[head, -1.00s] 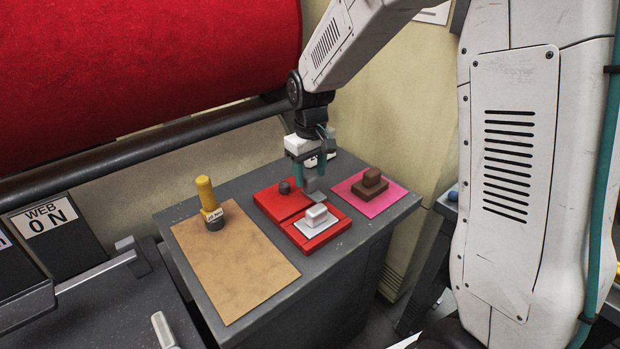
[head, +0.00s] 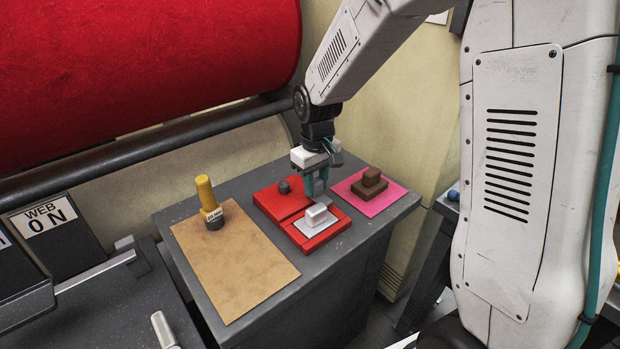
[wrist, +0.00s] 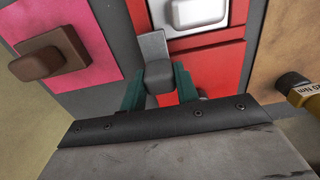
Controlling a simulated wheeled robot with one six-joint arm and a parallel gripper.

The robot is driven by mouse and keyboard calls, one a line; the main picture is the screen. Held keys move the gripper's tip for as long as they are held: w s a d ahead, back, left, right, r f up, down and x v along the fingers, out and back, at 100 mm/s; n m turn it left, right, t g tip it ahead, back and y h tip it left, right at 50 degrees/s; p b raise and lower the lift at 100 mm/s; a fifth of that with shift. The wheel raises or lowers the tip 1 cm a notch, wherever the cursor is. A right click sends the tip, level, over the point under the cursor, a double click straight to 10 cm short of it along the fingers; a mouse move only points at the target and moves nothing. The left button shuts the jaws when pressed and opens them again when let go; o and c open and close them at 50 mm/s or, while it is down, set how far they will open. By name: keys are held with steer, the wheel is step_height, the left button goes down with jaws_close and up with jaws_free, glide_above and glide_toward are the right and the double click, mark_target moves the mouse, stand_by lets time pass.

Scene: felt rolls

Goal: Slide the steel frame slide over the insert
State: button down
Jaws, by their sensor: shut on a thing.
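My gripper (head: 317,190) has teal fingers and is shut on the dark grey knob (wrist: 160,73) of a thin grey plate, which I take for the steel frame slide (wrist: 153,46). In the head view the slide is mostly hidden by the fingers and the insert's surroundings. The insert, a pale block with a raised top (head: 316,215), sits on a red base (head: 322,240); it also shows at the top of the wrist view (wrist: 198,12). The slide's far edge is close beside the insert's pale plate; I cannot tell whether they touch.
A brown block (head: 369,183) stands on a pink sheet (head: 390,203) to the right. A yellow-handled tool (head: 208,200) stands on a tan sheet (head: 240,270) to the left. A small dark knob (head: 284,187) is on the red base's rear part. A red felt roll (head: 150,70) is behind.

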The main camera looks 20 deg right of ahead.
mark_target(319, 183)
steer(key=shift+s+d, duration=0.2)
steer(key=shift+s, duration=0.35)
steer(key=c, duration=1)
jaws_free()
steer(key=shift+s, duration=0.1)
steer(key=shift+c, duration=0.2)
step_height(319, 183, up, 8)
steer(key=shift+f, duration=0.1)
